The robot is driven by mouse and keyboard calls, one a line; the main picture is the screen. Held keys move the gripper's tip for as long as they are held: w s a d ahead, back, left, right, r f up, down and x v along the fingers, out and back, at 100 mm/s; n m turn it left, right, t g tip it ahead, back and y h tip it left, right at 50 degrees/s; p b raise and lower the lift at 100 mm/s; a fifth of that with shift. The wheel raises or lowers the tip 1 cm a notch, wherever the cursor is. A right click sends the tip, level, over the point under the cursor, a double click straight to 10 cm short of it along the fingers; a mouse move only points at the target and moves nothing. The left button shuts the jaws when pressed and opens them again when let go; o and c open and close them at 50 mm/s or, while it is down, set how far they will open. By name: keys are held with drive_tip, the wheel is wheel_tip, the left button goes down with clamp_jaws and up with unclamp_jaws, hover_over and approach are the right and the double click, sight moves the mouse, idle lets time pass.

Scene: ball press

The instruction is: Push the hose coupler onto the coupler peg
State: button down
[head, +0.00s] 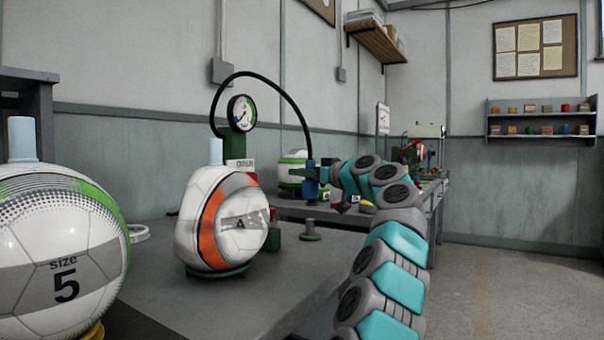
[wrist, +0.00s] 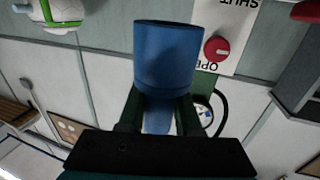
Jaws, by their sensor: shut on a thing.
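My gripper (head: 318,178) is shut on the blue hose coupler (head: 310,188) and holds it in the air over the table. In the wrist view, the coupler (wrist: 168,55) sits between the two dark fingers (wrist: 158,115). A black hose (head: 288,92) arches from the gauge unit down to the coupler. A short grey-green peg (head: 310,229) with a round flanged base stands on the table, below the coupler in the head view, and looks like the coupler peg. The coupler is apart from it. The peg does not show in the wrist view.
A white, grey and orange ball (head: 225,222) with a light blue post on top sits on a green base left of the peg. A larger size 5 ball (head: 60,250) is nearer left. The gauge (head: 242,112) stands behind. A red valve knob (wrist: 217,49) shows in the wrist view.

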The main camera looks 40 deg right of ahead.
drive_tip(key=shift+f+b, duration=2.3)
drive_tip(key=shift+f, duration=0.3)
drive_tip(key=shift+f+b, duration=1.3)
drive_tip(key=shift+f, duration=0.15)
drive_tip(key=shift+r, duration=0.1)
drive_tip(key=shift+r+p, duration=1.05)
drive_tip(key=shift+p, duration=0.1)
drive_tip(key=shift+f+b, duration=1.05)
drive_tip(key=shift+f, duration=0.05)
idle(0.7)
drive_tip(key=c, duration=0.5)
unclamp_jaws()
